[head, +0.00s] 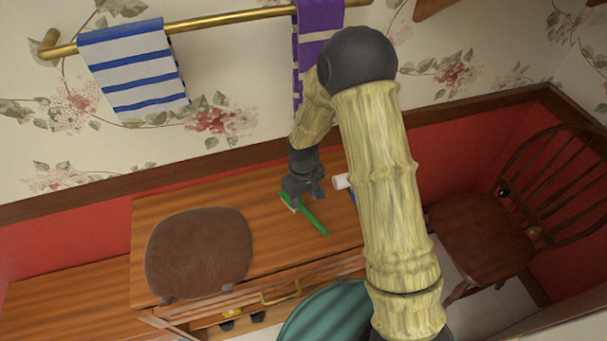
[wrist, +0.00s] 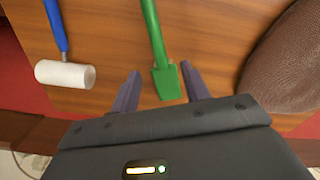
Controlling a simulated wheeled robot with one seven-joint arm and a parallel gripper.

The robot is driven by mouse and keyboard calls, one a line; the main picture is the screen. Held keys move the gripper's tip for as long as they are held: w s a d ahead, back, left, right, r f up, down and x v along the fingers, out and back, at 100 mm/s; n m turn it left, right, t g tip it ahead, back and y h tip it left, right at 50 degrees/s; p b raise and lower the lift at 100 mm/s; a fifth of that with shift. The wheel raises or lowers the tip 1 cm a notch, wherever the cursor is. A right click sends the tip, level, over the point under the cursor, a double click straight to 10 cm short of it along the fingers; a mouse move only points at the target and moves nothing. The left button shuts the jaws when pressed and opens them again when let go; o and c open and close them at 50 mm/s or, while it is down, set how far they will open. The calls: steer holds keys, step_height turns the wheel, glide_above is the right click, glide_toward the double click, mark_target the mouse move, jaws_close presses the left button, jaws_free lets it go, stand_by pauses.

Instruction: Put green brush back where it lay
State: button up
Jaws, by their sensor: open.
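A green brush (head: 310,218) lies on a wooden table top (head: 180,205). In the wrist view the green brush (wrist: 157,45) has its long handle pointing up the picture and its wide head between my fingertips. My gripper (head: 302,196) is over the brush's head end. It is open in the wrist view (wrist: 160,88), with one finger on each side of the head and a gap on both sides. I cannot tell whether the brush touches the table along its whole length.
A white roller with a blue handle (wrist: 65,74) lies left of the brush in the wrist view. A brown chair back (head: 197,252) stands at the table's front. A wooden chair (head: 485,240) is at right. A striped towel (head: 135,70) and a purple towel (head: 318,22) hang from a rail.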

step_height(320, 180, up, 10)
steer(key=shift+b, duration=0.4)
steer(key=s+d+r+m+t, duration=0.1)
steer(key=s+d+r+m, duration=0.2)
steer(key=s+d, duration=0.3)
steer(key=s+d+r+m+t, duration=0.1)
steer(key=s+d+r+m, duration=0.3)
steer(key=s+d, duration=0.3)
steer(key=shift+d+m+t, duration=0.3)
steer(key=shift+d, duration=0.15)
steer(key=shift+c, duration=1.1)
